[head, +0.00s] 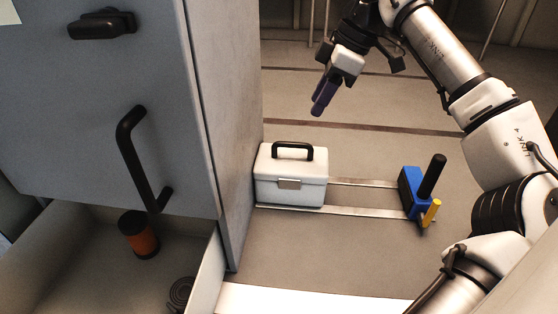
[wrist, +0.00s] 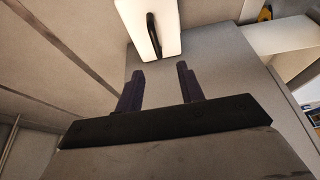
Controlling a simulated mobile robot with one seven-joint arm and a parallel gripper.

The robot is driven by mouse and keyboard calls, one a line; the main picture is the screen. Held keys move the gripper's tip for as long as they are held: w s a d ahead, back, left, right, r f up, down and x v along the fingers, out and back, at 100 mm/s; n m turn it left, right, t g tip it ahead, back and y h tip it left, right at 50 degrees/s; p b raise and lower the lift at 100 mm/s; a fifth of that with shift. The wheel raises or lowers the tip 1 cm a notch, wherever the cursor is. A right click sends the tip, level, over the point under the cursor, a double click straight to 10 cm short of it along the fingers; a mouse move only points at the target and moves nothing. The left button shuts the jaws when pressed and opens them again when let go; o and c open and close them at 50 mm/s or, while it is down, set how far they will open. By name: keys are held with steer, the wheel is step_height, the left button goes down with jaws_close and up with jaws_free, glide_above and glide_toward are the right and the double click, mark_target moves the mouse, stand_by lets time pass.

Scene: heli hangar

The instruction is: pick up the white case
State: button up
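The white case (head: 290,183) has a black handle on its lid and a pale latch on its front. It stands upright on the floor against the grey cabinet's right side in the head view. In the wrist view the white case (wrist: 151,27) shows at the top, beyond my fingertips, with its black handle visible. My gripper (head: 319,107) is up and to the right of the case in the head view, apart from it. In the wrist view my gripper (wrist: 160,73) has its two purple fingers spread with nothing between them.
A grey cabinet (head: 234,110) stands left of the case, with an open drawer (head: 85,245) holding an orange-and-black cylinder (head: 139,236) and a dark coil (head: 181,292). A blue tool (head: 411,193) with black and yellow parts stands right of the case. Metal strips (head: 360,212) run between them.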

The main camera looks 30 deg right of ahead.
mark_target(293, 145)
steer(key=b+x, duration=0.6)
steer(key=x, duration=0.2)
steer(key=shift+f+b, duration=0.15)
steer(key=shift+b, duration=0.2)
steer(key=b+x, duration=0.2)
steer(key=x, duration=0.1)
steer(key=b+x, duration=0.1)
steer(key=shift+w+d+f, duration=0.2)
steer(key=shift+w+f, duration=0.2)
steer(key=shift+w+a+f+b, duration=0.15)
steer(key=shift+f+b, duration=0.2)
steer(key=shift+b, duration=0.2)
steer(key=shift+r, duration=0.1)
jaws_close()
